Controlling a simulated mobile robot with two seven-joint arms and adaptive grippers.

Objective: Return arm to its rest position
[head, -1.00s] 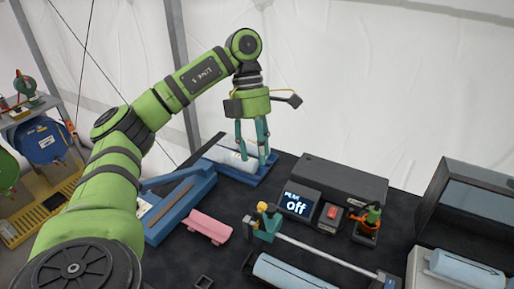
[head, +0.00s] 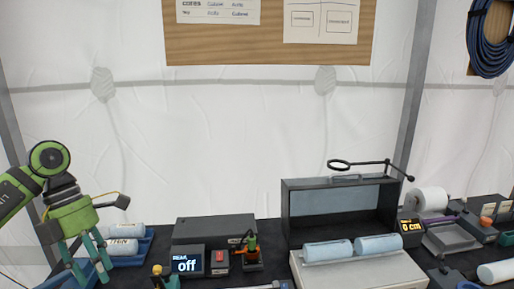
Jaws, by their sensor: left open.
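My left arm and its left gripper (head: 88,272) are at the left edge of the head view. The arm is green and black, bent at the wrist, with two teal fingers pointing down. The fingers are apart, and nothing shows held between them. The gripper is in front of, and partly overlaps, a blue tray (head: 133,258) with white rolls (head: 122,247). Whether the fingertips touch anything cannot be told. Most of the arm is cut off by the left edge.
Right of the gripper stand a display reading off (head: 186,264), a red-button box (head: 220,261) and a dark box (head: 212,231). An open dark case (head: 290,215) with two pale blue cylinders (head: 328,251) stands mid-right.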

